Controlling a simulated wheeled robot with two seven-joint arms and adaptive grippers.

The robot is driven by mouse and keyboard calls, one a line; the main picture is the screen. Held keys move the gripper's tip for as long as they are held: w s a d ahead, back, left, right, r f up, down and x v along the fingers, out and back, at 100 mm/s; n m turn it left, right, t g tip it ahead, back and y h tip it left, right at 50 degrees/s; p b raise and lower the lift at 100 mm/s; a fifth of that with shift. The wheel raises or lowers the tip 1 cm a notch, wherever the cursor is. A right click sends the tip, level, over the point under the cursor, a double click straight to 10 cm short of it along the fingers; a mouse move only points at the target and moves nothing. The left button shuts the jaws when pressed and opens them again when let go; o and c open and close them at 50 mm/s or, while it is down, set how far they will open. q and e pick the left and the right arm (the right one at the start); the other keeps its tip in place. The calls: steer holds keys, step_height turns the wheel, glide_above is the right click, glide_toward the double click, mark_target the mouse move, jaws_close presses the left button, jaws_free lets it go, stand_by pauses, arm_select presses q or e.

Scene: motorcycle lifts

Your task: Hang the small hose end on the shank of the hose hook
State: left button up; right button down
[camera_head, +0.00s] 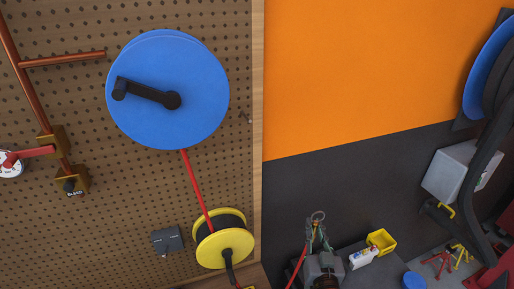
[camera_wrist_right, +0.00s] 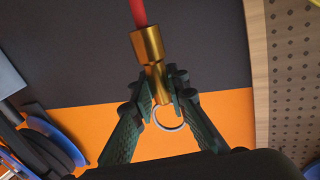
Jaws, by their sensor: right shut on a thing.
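My right gripper (camera_head: 317,240) is low in the middle of the head view, in front of the dark wall panel. Its green fingers are shut on the brass hose end (camera_wrist_right: 154,65), as the right wrist view shows. A pale ring (camera_wrist_right: 168,119) sits at the end of the brass fitting, between the fingers; it also shows above the gripper in the head view (camera_head: 318,215). Red hose (camera_wrist_right: 138,12) leads away from the fitting. A small item (camera_head: 247,118) at the pegboard's right edge may be the hose hook; it is too small to tell. My left gripper is not in view.
The pegboard (camera_head: 60,225) carries a blue reel (camera_head: 190,70), a yellow reel (camera_head: 225,248), a dark grey box (camera_head: 167,240) and copper pipes (camera_head: 62,60). A yellow bin (camera_head: 381,241) and white bottle (camera_head: 363,257) stand right of the gripper. The orange wall above is clear.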

steer(key=a+r+n+y+p, duration=0.1)
steer(key=a+r+p, duration=0.15)
steer(key=r, duration=0.35)
steer(key=w+a+r+y+p, duration=0.1)
steer(key=a+r+y, duration=0.1)
steer(key=a+r, duration=0.3)
steer(key=a+r+n+y+p, duration=0.1)
steer(key=a+r, duration=0.1)
steer(key=r, duration=0.6)
steer(key=n+g+y+p, duration=0.2)
steer(key=y, duration=0.2)
glide_toward(237, 132)
steer(key=shift+r+b+x, duration=0.2)
steer(key=shift+b+x, duration=0.4)
steer(key=shift+x, duration=0.6)
steer(key=shift+r+b+x, duration=0.25)
steer(key=shift+b+x, duration=0.3)
steer(key=shift+x, duration=0.7)
steer(key=shift+w+a+f, duration=0.1)
steer(key=shift+w+a, duration=0.1)
steer(key=shift+w, duration=0.05)
steer(key=shift+w+a+f, duration=0.15)
steer(key=shift+w+f, duration=0.2)
steer(key=shift+w, duration=0.1)
steer(key=c, duration=1.8)
jaws_free()
